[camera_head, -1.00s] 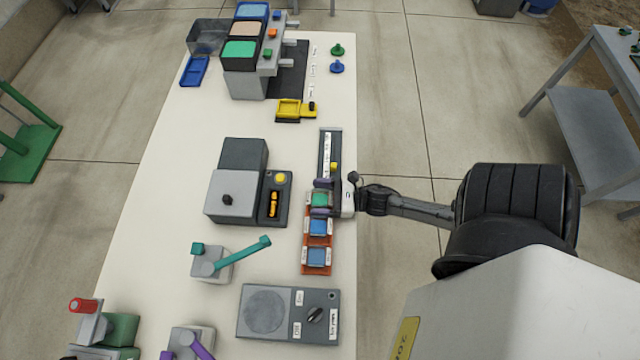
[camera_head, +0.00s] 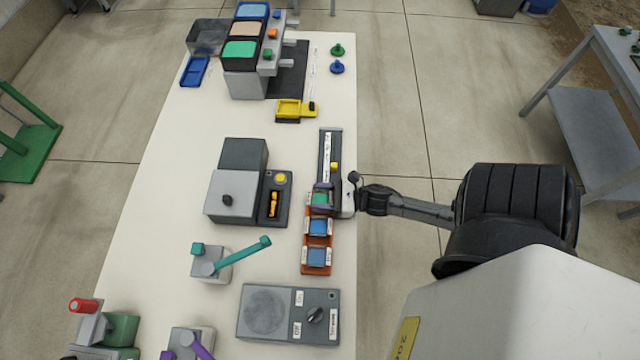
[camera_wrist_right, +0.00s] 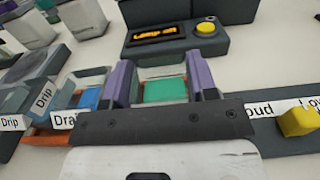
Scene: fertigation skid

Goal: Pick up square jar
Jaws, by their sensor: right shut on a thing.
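The square jar (camera_head: 320,199) with a green top or content sits at the far end of an orange rack (camera_head: 304,240). It also shows in the right wrist view as a clear-walled jar with green inside (camera_wrist_right: 166,91). My right gripper (camera_head: 322,198) has its purple fingers on both sides of this jar and is shut on it. In the wrist view the fingers (camera_wrist_right: 163,84) stand at the jar's left and right sides. Two jars with blue content (camera_head: 318,227) (camera_head: 317,257) stand in the rack nearer the front. My left gripper is not in view.
A grey slider panel with a yellow knob (camera_head: 333,166) lies just beyond the rack. A grey device with a lit display and yellow button (camera_head: 281,178) stands left of it. A dial box (camera_head: 265,312) and a teal lever (camera_head: 240,255) are nearby.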

